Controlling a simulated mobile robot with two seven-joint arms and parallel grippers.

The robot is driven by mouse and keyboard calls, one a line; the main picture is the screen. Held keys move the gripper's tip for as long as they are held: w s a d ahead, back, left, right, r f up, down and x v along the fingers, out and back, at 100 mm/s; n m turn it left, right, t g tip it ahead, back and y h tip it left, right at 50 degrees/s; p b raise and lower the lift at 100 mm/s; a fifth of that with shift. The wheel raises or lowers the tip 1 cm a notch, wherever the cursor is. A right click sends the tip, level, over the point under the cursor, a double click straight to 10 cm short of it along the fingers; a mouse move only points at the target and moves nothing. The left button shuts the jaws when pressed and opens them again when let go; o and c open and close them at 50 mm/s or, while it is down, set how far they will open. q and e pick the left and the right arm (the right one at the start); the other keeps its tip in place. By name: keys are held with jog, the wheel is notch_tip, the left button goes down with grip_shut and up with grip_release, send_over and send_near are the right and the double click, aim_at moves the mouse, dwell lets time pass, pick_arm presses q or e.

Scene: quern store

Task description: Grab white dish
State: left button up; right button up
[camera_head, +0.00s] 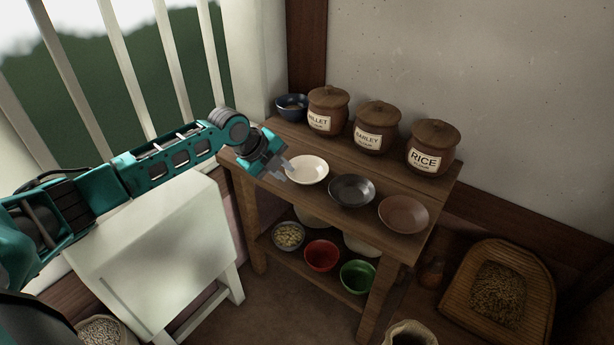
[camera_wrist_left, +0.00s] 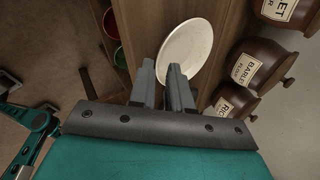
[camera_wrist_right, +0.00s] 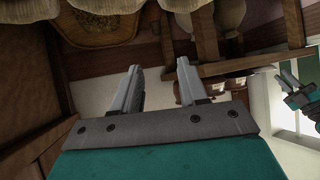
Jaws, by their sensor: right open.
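The white dish (camera_head: 307,170) is a shallow round dish on the upper top of the wooden stand, at the left of a row with a black dish (camera_head: 352,190) and a brown dish (camera_head: 403,214). My left gripper (camera_head: 285,172) is at the white dish's left edge. In the left wrist view, the white dish (camera_wrist_left: 186,52) has its near rim at the fingertips of my left gripper (camera_wrist_left: 161,66). A narrow gap shows between those fingers; whether they grip the rim I cannot tell. My right gripper (camera_wrist_right: 159,66) is open and empty, away from the dishes.
Lidded jars for millet (camera_head: 328,111), barley (camera_head: 376,128) and rice (camera_head: 433,147) stand behind the dishes, with a blue bowl (camera_head: 291,106) at the left. Red (camera_head: 321,256) and green (camera_head: 358,277) bowls sit on the lower shelf. A white table (camera_head: 160,240) stands left of the stand.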

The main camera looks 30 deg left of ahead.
aim_at(290, 176)
pick_arm(q)
jog(key=x, duration=0.3)
jog(key=shift+b, duration=0.35)
grip_shut()
